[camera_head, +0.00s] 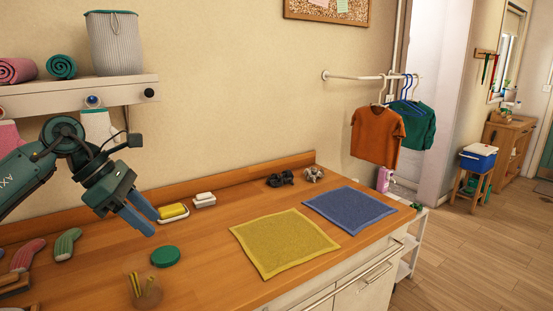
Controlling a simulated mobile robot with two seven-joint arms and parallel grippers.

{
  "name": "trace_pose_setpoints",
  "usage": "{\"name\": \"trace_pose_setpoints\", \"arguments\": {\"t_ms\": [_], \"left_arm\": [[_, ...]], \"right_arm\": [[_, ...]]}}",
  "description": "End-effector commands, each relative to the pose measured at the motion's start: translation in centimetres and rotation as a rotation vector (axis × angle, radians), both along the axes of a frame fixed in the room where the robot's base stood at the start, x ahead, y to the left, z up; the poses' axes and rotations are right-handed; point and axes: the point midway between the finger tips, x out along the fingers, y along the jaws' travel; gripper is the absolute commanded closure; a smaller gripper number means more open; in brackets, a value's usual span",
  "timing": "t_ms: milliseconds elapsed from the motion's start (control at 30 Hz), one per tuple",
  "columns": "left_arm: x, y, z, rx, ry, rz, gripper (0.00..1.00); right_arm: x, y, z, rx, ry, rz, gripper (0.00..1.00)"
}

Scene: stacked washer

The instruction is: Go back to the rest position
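My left gripper (154,225) hangs over the left part of the wooden counter (205,252), its blue fingers pointing down and to the right. The fingers look spread a little apart, with nothing between them. It is close to a yellow sponge on a dish (173,212) and above a green round lid (165,257), and I see no contact with either. My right gripper is not in view.
A jar with yellow sticks (145,290) stands at the counter's front. A yellow cloth (284,243) and a blue cloth (349,211) lie flat to the right. A shelf (40,97) with towels and a basket (114,44) is behind my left arm. Shirts (377,137) hang beyond.

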Motion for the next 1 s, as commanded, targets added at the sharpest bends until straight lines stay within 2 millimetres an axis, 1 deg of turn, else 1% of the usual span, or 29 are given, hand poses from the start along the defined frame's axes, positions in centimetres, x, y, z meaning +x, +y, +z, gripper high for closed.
{"name": "trace_pose_setpoints", "arguments": {"t_ms": [33,200,267,300,367,400,467,500,567,600,667,767,867,967,1000], "left_arm": [[-0.4,-2.4,-1.7,-0.069,0.034,-0.016,0.63],[-1.6,-8.4,-4.3,-0.308,0.124,-0.007,0.63],[-2.3,-10.6,-5.1,-0.407,0.170,0.005,0.63],[-2.8,-12.0,-5.6,-0.477,0.208,0.019,0.63],[-3.6,-14.2,-6.2,-0.595,0.274,0.050,0.63],[-4.2,-15.6,-6.5,-0.682,0.327,0.075,0.63],[-5.1,-17.5,-6.9,-0.825,0.424,0.133,0.63],[-5.6,-18.6,-7.1,-0.923,0.496,0.182,0.63],[-6.2,-19.8,-7.3,-1.073,0.615,0.271,0.63],[-6.5,-20.2,-7.5,-1.169,0.697,0.339,0.63],[-6.7,-20.5,-8.1,-1.307,0.828,0.453,0.63],[-6.8,-19.9,-9.9,-1.517,1.052,0.674,0.63],[-7.1,-18.3,-13.1,-1.698,1.284,0.937,0.63],[-8.2,-16.2,-17.5,-1.846,1.515,1.237,0.63],[-9.1,-15.3,-19.5,-1.894,1.605,1.369,0.63]], "right_arm": [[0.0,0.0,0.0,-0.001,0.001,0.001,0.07],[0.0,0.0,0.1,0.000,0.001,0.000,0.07],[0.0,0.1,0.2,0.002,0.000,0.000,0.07],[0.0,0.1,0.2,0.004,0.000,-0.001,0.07],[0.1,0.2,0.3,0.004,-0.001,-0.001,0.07],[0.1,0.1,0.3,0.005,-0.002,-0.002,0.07],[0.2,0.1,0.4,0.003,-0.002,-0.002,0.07],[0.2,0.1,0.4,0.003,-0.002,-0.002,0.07],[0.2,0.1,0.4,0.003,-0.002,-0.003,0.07],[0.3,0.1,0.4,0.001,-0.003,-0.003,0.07],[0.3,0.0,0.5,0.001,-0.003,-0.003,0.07],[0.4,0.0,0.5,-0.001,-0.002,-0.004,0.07],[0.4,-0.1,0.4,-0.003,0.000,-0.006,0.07],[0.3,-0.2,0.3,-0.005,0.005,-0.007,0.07],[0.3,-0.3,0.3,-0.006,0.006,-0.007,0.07]]}}
